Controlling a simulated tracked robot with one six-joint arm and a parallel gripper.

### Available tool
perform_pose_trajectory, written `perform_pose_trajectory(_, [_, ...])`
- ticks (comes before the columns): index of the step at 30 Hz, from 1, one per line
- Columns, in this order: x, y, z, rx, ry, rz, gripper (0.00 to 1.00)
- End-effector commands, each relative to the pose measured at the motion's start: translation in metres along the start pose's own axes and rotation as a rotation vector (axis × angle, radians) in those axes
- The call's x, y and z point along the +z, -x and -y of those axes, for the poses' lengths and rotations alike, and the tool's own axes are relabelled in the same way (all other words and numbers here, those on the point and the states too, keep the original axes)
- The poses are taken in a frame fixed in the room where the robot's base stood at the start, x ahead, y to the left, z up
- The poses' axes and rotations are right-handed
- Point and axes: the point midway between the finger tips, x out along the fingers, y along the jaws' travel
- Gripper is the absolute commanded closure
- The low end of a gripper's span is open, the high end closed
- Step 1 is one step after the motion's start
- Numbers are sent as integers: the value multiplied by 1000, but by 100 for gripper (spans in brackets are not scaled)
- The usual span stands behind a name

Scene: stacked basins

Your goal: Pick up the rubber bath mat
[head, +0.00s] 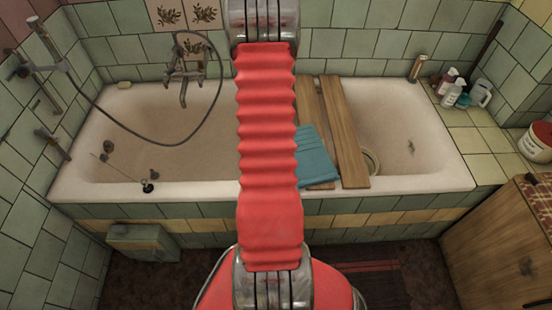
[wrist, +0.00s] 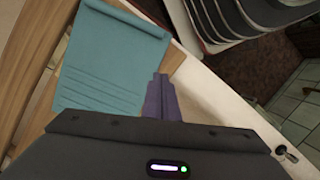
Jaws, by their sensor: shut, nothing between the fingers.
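A flat teal mat-like sheet (head: 317,156) lies across wooden boards over the bathtub, partly hidden behind my arm in the head view. It looks like the bath mat, though I cannot tell its material. In the wrist view the teal sheet (wrist: 112,62) shows several parallel ridges and a raised band along its far edge. My gripper (wrist: 161,80) is shut and empty, its fingers appearing beside the right edge of the sheet. I cannot tell its height above it. My gripper is not visible in the head view.
Wooden boards (head: 348,130) bridge the bathtub (head: 420,182). A round thing (head: 371,160) shows partly inside the tub beside them. Bottles (head: 455,92) stand on the right ledge near a red and white bucket (head: 537,142). A hose (head: 120,118) hangs at the left. A striped rug (head: 375,267) lies on the floor.

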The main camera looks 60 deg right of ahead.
Motion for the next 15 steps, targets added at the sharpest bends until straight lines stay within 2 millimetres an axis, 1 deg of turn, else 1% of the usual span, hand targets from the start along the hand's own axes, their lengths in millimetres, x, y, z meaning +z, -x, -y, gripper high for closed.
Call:
perform_pose_trajectory(1, [0,5,0,1,0,-1,100])
perform_pose_trajectory(4, [0,9,0,0,0,-1,100])
perform_pose_trajectory(15, [0,11,2,1,2,-1,100])
